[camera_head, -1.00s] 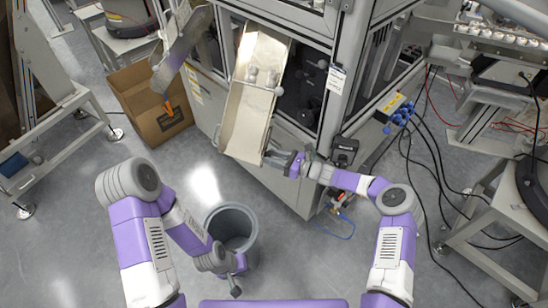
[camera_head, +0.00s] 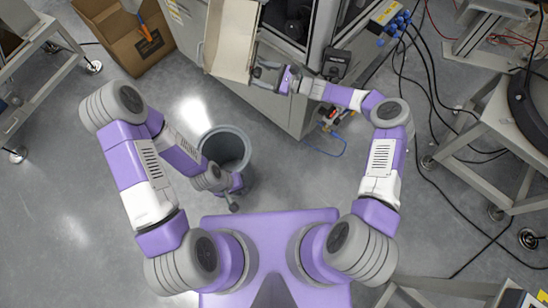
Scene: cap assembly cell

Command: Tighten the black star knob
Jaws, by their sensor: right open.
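I cannot make out the black star knob clearly. A dark round part (camera_head: 296,28) shows in the machine's opening, but I cannot tell whether it is that knob. My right gripper (camera_head: 264,72) is at the lower right edge of the pale chute (camera_head: 229,42), with its jaws open. Its dark fingers point left and overlap the chute's edge in the picture, so contact is unclear. My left gripper (camera_head: 233,203) hangs low beside the grey bin, pointing down. Its jaws are too small to read.
The grey bin (camera_head: 225,149) stands on the floor below the chute. An open cardboard box (camera_head: 125,55) is at the upper left. Black cables (camera_head: 413,130) lie along the right. A metal stand (camera_head: 480,125) is at the far right. The lower left floor is clear.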

